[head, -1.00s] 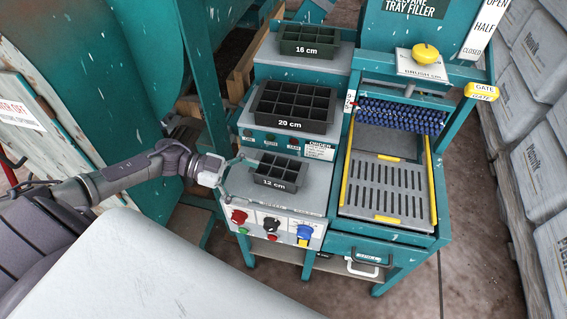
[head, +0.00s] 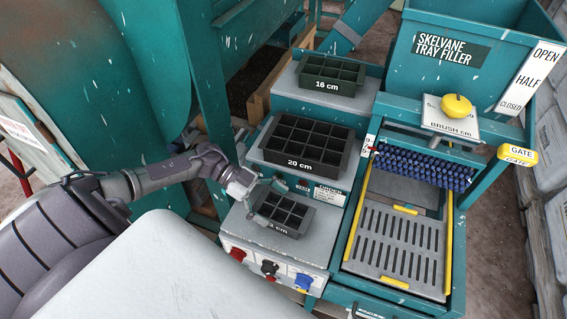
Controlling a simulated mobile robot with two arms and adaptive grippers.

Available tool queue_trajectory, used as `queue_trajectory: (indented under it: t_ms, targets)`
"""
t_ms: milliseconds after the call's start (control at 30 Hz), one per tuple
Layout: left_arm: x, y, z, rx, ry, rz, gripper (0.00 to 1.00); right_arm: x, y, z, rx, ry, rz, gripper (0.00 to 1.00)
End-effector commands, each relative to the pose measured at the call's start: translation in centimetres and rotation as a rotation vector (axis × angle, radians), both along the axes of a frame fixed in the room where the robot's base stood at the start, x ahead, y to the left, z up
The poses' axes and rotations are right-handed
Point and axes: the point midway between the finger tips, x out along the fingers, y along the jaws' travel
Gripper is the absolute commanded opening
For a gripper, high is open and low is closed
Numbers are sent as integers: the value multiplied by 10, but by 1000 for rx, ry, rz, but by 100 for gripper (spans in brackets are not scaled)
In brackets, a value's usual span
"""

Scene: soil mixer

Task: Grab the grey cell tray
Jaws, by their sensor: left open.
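The grey cell tray (head: 284,214), the small one marked 12 cm, sits on the lowest step of the teal stand. Its label is partly covered at the left. My left gripper (head: 262,199) is open at the tray's left end, with its fingers close to the rim. I cannot tell whether they touch the tray or straddle its wall. My right gripper is not in view.
A black 20 cm tray (head: 305,144) and a dark green 16 cm tray (head: 331,74) stand on higher steps behind. Red, black and blue knobs (head: 270,267) are on the front panel below. The tray filler with its blue brush (head: 424,165) and slotted bed (head: 402,240) stands right.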

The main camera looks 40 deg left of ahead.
Motion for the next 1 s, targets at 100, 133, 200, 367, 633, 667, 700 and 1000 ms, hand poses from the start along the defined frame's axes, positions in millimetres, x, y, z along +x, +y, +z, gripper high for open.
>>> queue_trajectory:
  t_ms: [100, 133, 200, 367, 633, 667, 700, 1000]
  targets:
    - [4, -16, -5, -3, 0, 0, 100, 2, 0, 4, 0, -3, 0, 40]
    - [4, -19, -6, -3, 0, 0, 100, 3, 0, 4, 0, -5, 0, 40]
    - [5, -23, -9, -1, -1, 1, 100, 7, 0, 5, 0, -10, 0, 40]
    - [5, -24, -10, 1, 0, 1, 100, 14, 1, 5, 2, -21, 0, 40]
    - [5, -24, -10, 0, 0, 1, 68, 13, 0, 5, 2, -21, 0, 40]
    - [5, -24, -10, 0, 0, 1, 63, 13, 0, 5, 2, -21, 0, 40]
    - [5, -24, -10, 0, 0, 1, 57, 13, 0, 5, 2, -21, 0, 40]
    - [5, -24, -7, 0, -1, 1, 49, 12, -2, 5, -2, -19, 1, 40]
